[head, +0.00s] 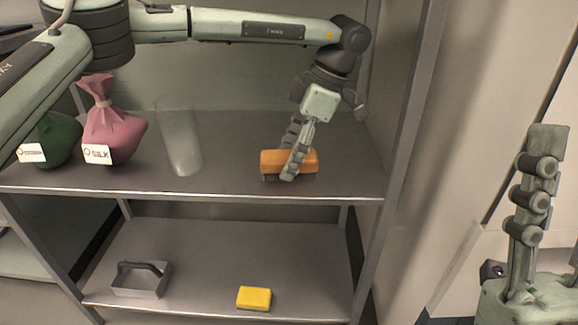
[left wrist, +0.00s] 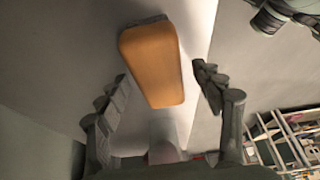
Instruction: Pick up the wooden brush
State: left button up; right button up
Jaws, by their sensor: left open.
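The wooden brush (head: 272,162) is an orange-brown block with dark bristles beneath, resting on the upper grey shelf towards its right end. My left gripper (head: 289,172) reaches down to it, and its fingers cover part of the brush in the head view. In the left wrist view the brush (left wrist: 153,66) lies ahead between the two spread fingers (left wrist: 160,98), with a gap on each side. The left gripper is open and holds nothing. My right gripper (head: 530,190) stands at the far right, away from the shelf; its finger opening is unclear.
On the upper shelf (head: 230,185) stand a clear glass vase (head: 180,140), a pink sack (head: 112,130) and a dark green sack (head: 58,140). The lower shelf holds a grey metal tray with a handle (head: 141,279) and a yellow sponge (head: 254,298). A shelf post (head: 405,130) rises right of the brush.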

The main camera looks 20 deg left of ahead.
pick_arm(q)
jog(key=shift+f, duration=0.25)
dwell(0.6)
jog(key=shift+c, duration=0.4)
jog(key=c, duration=1.2)
